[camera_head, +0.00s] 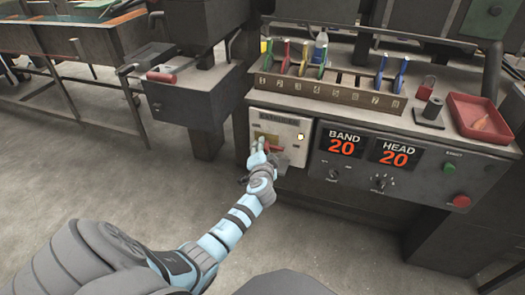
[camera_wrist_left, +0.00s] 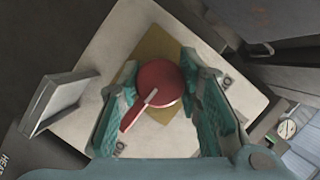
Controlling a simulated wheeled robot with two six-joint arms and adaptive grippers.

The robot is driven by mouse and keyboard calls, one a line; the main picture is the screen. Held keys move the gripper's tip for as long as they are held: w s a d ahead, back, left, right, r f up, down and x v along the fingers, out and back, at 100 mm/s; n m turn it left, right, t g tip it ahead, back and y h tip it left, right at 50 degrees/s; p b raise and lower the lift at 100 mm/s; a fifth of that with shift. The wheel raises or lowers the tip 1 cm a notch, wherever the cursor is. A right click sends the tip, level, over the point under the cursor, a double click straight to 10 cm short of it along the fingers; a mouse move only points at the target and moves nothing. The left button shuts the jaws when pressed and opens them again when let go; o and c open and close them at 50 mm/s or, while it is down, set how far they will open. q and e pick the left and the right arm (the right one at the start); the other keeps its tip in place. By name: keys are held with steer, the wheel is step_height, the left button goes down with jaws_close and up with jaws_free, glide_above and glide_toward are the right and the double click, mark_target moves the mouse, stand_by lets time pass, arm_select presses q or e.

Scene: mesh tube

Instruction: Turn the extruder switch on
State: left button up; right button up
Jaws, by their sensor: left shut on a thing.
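The extruder switch is a red rotary knob (camera_wrist_left: 163,79) with a raised bar, on a yellow plate (camera_wrist_left: 158,44) fixed to a white panel (camera_head: 290,121). In the wrist view its bar points to the lower left. My left gripper (camera_head: 262,148) is at the panel front. In the wrist view its teal fingers (camera_wrist_left: 158,70) are closed around the knob, one on each side. Small dark lettering near the plate is partly hidden by the fingers. The right gripper is not in view.
Right of the white panel is a console with BAND and HEAD displays (camera_head: 369,151) reading 20, plus a green and a red button (camera_head: 461,200). Above stand a rack (camera_head: 330,92) of coloured levers and a red tray (camera_head: 479,118). A grey box (camera_head: 185,94) with a red handle juts out at left.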

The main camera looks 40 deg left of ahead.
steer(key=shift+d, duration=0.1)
arm_select(q)
steer(key=o, duration=1.1)
steer(key=shift+c, duration=0.2)
steer(key=shift+o, duration=0.4)
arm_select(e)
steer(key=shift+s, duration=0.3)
arm_select(q)
steer(key=shift+s+d+r, duration=0.1)
steer(key=shift+s+d, duration=0.2)
steer(key=v, duration=1.1)
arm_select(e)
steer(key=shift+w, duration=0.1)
arm_select(q)
steer(key=shift+s+d, duration=0.1)
